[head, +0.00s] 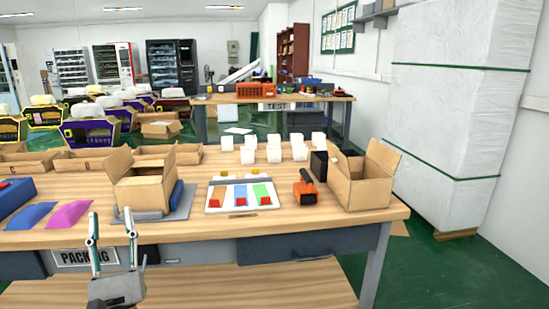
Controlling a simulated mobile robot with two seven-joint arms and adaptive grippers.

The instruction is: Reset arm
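My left gripper (111,214) is in the lower left of the head view, pointing up in front of the packing table (330,225). Its two fingers are apart with nothing between them, so it is open and empty. It appears over the table's front edge, near the "PACKING" sign (85,257). My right gripper is not in view.
An open cardboard box (140,190) stands behind the gripper, another (362,185) at the right end. Between them are a white tray with coloured strips (222,197), an orange-black device (306,188) and several white containers (273,153). Blue (30,215) and pink (68,214) packets lie left.

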